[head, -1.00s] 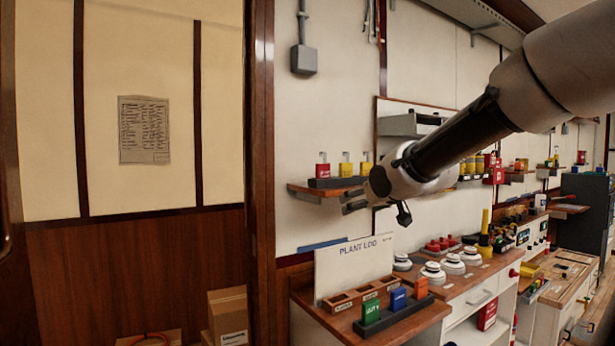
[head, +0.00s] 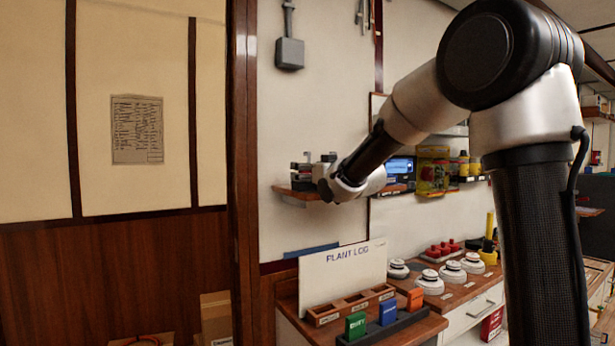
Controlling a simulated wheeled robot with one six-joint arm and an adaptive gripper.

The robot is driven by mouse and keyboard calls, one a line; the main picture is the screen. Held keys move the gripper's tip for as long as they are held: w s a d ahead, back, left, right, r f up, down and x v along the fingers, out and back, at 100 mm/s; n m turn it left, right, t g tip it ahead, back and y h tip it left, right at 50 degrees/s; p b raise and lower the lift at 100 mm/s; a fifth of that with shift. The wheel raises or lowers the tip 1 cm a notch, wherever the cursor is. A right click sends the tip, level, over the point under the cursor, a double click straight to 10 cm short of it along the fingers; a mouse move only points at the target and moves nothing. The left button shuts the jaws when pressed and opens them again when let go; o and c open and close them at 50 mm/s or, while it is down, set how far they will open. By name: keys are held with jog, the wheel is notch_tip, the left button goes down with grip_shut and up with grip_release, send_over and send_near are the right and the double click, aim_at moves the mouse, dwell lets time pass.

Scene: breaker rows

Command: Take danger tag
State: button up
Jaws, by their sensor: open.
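My gripper (head: 309,170) is open at the small wooden wall shelf (head: 298,196), in front of the tag stand there. The stand held one red and two yellow tags in the earlier view. My fingers and wrist now cover nearly all of them. A dark reddish patch shows between the fingers, but I cannot tell whether it is the red tag or whether the fingers touch it. No danger lettering is readable.
Below, the desk holds a PLANT LOG board (head: 342,278), a wooden compartment tray (head: 350,304) and green (head: 355,325), blue (head: 388,312) and orange (head: 415,299) tags in a dark stand. White round devices (head: 430,282) stand to the right. A dark wooden post (head: 243,170) is left of the shelf.

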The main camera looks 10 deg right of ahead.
jog(key=c, duration=1.1)
